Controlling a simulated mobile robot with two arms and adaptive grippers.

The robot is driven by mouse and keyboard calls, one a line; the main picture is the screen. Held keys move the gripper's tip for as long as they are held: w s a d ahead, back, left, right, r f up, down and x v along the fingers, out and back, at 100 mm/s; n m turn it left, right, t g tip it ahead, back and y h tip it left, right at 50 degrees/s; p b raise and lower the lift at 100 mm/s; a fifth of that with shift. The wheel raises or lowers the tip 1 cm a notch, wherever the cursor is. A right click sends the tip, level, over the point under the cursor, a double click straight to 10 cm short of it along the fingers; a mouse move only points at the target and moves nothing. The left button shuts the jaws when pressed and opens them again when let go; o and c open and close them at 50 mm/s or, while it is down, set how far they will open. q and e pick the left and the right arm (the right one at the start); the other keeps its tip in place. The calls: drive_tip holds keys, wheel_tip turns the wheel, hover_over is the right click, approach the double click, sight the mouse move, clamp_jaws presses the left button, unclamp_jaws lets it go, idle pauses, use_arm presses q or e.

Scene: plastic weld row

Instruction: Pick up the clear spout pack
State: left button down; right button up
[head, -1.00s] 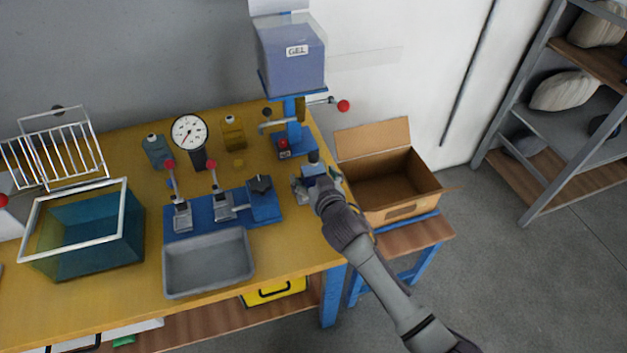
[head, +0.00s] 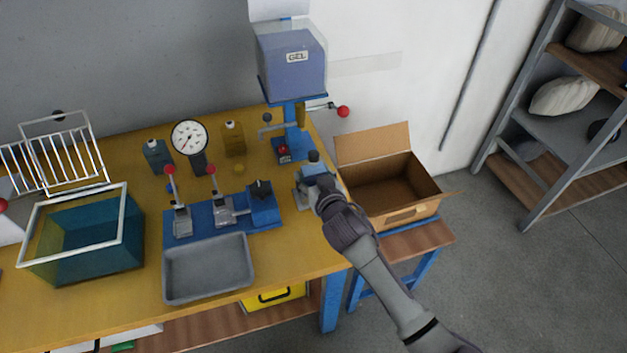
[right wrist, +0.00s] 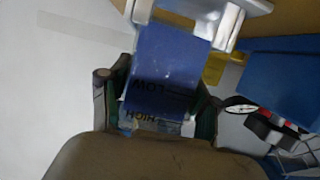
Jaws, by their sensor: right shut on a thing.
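The clear spout pack, filled with blue and printed LOW and HIGH, shows in the right wrist view (right wrist: 165,65). In the head view its upper part (head: 315,168) shows near the right end of the yellow table, at a small grey holder (head: 301,197). My right gripper (head: 322,188) is at the pack and hides much of it. In the right wrist view its fingers (right wrist: 160,108) stand on both sides of the pack, shut on it. I cannot tell whether the pack is clear of the holder. My left gripper is not in view.
The blue fixture (head: 240,214) with red-knobbed clamps lies left of my gripper, with a grey tray (head: 207,290) in front. The GEL dispenser (head: 292,60) stands behind. An open cardboard box (head: 385,215) is close on the right. A teal bin (head: 95,262) is at left.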

wheel_tip(320, 180, up, 2)
drive_tip(key=w+d+r, duration=0.1)
drive_tip(key=d+r, duration=0.6)
drive_tip(key=d, duration=0.4)
drive_tip(key=shift+d+b, duration=0.35)
